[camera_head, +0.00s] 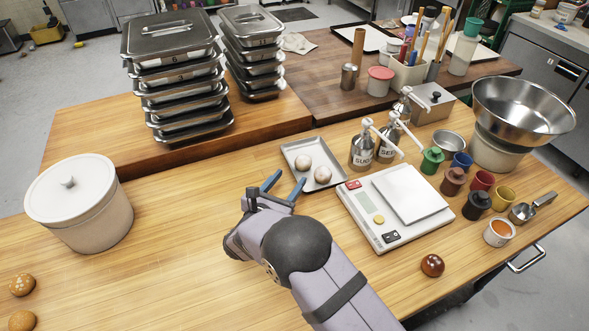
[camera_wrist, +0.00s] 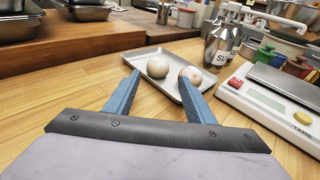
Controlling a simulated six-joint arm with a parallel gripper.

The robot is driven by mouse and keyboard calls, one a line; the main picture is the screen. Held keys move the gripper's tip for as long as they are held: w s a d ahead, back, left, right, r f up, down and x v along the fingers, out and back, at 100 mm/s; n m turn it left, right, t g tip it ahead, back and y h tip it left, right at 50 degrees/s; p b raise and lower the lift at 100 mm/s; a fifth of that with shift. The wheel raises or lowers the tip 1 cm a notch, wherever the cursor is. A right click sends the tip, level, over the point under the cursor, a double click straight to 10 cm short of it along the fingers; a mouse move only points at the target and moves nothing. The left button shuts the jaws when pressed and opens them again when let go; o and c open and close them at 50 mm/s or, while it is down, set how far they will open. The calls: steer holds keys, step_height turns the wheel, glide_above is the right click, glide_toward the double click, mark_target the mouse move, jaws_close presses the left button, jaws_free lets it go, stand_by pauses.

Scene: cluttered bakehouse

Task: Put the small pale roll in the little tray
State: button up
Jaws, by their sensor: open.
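The little tray (camera_head: 292,158) is a small grey metal tray in the middle of the table, left of the shakers. Two small pale rolls lie in it, a far one (camera_head: 303,162) and a near one (camera_head: 323,175). In the wrist view they are the left roll (camera_wrist: 158,68) and the right roll (camera_wrist: 190,76), both inside the tray (camera_wrist: 174,51). My gripper (camera_head: 284,183) is open and empty, with its blue fingers at the near left edge of the tray. In the wrist view the open fingertips (camera_wrist: 160,73) frame the rolls, with the right roll close behind the right finger.
A white kitchen scale (camera_head: 395,207) stands right of my gripper, and metal shakers (camera_head: 363,152) stand behind it. A lidded pot (camera_head: 82,208) is at left, with brown rolls (camera_head: 22,285) in front. A dark glossy roll (camera_head: 432,265) lies near the front edge.

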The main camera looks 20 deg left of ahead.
steer(key=shift+s+r, duration=0.15)
steer(key=shift+s, duration=0.55)
steer(key=shift+s+r, duration=0.1)
steer(key=shift+s, duration=0.55)
